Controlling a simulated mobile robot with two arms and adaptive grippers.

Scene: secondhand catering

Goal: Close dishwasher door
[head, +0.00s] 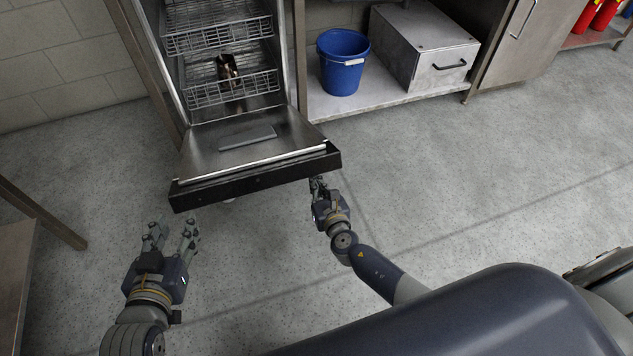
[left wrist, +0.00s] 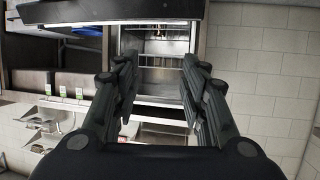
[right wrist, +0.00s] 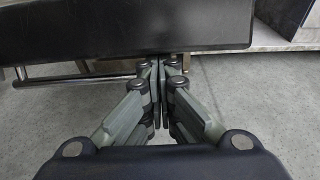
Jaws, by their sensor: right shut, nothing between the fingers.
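The dishwasher door (head: 265,153) is folded down, open, in front of the dishwasher, with its dark outer edge towards me. The dishwasher racks (head: 222,88) sit inside, and a brownish metal item (head: 228,68) stands in the lower one. My right gripper (head: 317,182) is shut and empty, close to the door's right front corner; contact cannot be told. In the right wrist view its closed fingers (right wrist: 158,65) lie just under the door's dark edge (right wrist: 120,28). My left gripper (head: 172,228) is open and empty, in front of and below the door's left corner.
A blue bucket (head: 343,62) and a grey metal box (head: 424,48) stand on a low shelf right of the dishwasher. Red cylinders (head: 603,15) are at the far right. A table leg (head: 42,212) stands at the left. The floor in front is clear.

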